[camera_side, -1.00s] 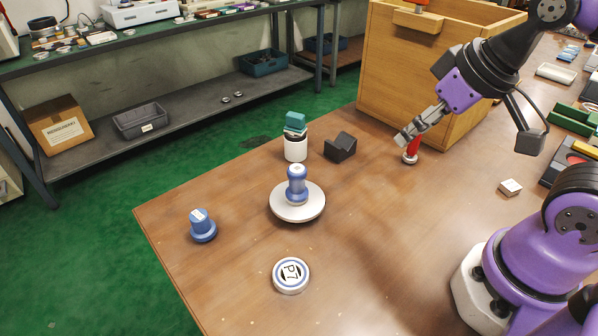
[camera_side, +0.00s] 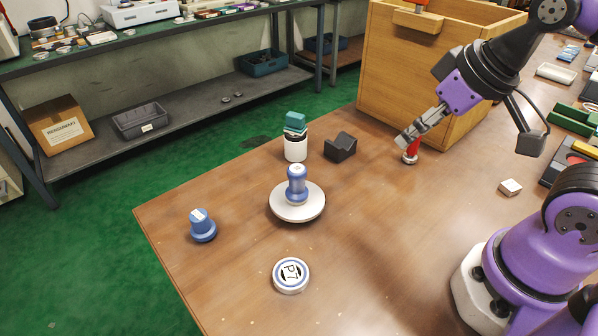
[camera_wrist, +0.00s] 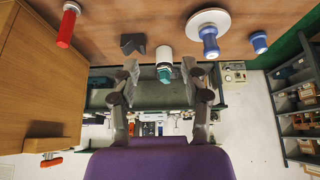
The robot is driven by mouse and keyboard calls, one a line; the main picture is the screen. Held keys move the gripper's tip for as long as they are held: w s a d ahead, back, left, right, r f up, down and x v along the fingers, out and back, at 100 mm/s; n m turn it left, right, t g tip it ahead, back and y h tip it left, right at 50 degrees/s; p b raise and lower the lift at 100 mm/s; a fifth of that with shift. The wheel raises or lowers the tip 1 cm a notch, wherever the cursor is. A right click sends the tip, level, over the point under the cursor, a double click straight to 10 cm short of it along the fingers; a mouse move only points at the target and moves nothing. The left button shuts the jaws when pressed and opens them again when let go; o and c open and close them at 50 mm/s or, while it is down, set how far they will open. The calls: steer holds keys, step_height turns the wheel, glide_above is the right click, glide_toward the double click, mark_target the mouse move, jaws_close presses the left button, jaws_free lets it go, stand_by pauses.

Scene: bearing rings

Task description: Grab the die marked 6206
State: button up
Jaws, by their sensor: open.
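No marking 6206 is readable in either view, so I cannot tell which piece bears it. A blue knobbed piece (camera_side: 297,184) stands upright on a round white disc (camera_side: 283,211); it also shows in the wrist view (camera_wrist: 210,42). A second blue piece (camera_side: 202,226) stands at the left table edge. A red-handled piece (camera_side: 412,152) with a metal foot stands near the wooden box. My gripper (camera_side: 408,138) is in front of or above the red piece in the side view. In the wrist view its fingers (camera_wrist: 166,88) are spread with nothing held between them.
A white cylinder (camera_side: 296,149) with a teal top and a dark V-shaped block (camera_side: 340,148) stand toward the back. A round piece marked P7 (camera_side: 291,275) lies in front. The wooden box (camera_side: 400,75) stands close behind my gripper.

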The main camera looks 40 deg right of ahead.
steer(key=o, duration=0.3)
steer(key=n+g+y, duration=0.3)
steer(key=n+y, duration=0.1)
steer(key=n, duration=0.7)
glide_above(199, 215)
steer(key=s+d, duration=0.2)
steer(key=f, duration=0.9)
steer(key=shift+w+a+f, duration=0.15)
steer(key=shift+a+f, duration=0.05)
steer(key=shift+f, duration=0.05)
steer(key=shift+d+x, duration=0.1)
steer(key=shift+x, duration=1.5)
steer(key=shift+d+x, duration=0.15)
steer(key=shift+x, duration=1.45)
